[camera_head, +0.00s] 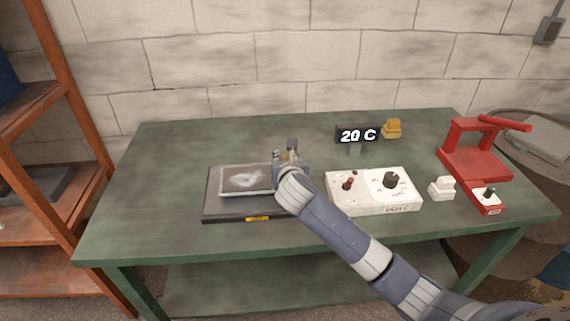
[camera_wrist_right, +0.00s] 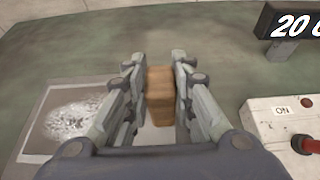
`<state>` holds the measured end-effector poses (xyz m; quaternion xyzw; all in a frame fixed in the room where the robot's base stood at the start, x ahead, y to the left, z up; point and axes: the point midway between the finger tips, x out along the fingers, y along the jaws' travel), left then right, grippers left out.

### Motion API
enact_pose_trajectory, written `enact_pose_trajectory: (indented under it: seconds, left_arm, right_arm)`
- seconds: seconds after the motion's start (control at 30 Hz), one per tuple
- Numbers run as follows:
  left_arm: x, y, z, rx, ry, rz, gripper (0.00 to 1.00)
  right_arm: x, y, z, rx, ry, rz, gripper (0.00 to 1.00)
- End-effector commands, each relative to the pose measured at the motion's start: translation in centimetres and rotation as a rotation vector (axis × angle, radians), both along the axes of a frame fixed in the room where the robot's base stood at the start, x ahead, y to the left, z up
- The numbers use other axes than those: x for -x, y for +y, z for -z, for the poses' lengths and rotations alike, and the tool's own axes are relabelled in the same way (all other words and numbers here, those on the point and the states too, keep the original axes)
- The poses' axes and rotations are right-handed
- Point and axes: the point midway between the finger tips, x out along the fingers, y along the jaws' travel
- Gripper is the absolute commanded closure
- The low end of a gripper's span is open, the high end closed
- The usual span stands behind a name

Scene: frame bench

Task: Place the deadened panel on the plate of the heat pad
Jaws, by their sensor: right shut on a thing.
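The panel (camera_head: 240,179) is a flat grey sheet with a pale rim and a whitish mottled patch. It lies flat on or just above the dark plate of the heat pad (camera_head: 226,213); I cannot tell if they touch. In the right wrist view the panel (camera_wrist_right: 72,118) is at the left. My right gripper (camera_head: 287,157) is at the panel's right end. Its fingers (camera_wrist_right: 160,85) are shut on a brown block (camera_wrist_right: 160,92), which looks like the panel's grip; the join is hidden. My left gripper is not in view.
Right of the pad stands a white control box (camera_head: 374,205) with a red lever and black dial. Behind are a "20 C" display (camera_head: 357,136) and a yellow block (camera_head: 391,129). A small white block (camera_head: 441,188) and red press (camera_head: 475,165) stand right. The green table's left is clear (camera_head: 150,175).

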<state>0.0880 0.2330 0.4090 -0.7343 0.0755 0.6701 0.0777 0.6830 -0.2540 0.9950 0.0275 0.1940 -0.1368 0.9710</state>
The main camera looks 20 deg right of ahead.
Motion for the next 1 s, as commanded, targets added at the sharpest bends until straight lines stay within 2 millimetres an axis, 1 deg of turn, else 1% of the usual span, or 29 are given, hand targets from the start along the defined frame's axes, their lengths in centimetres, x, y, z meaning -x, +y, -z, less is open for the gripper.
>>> enact_pose_trajectory:
  seconds: [0.03, 0.13, 0.5, 0.53, 0.6, 1.0]
  left_arm:
    - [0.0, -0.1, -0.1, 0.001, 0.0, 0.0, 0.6]
    - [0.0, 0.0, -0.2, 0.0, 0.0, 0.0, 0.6]
    - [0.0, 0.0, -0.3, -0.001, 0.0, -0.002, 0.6]
    - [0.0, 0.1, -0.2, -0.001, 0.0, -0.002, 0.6]
    - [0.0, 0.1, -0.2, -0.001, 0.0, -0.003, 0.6]
    - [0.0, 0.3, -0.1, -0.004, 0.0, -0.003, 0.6]
  right_arm:
    - [0.0, 0.0, 0.7, -0.001, 0.002, 0.0, 1.0]
    - [0.0, 0.1, 1.5, -0.002, -0.003, 0.0, 1.0]
    - [0.0, 0.0, 1.9, 0.0, -0.003, 0.0, 1.0]
    - [0.1, 0.0, 2.0, 0.0, 0.0, 0.001, 0.71]
    - [0.1, 0.0, 2.0, 0.0, 0.0, 0.001, 0.57]
    - [0.2, 0.1, 1.6, 0.0, -0.001, 0.0, 0.57]
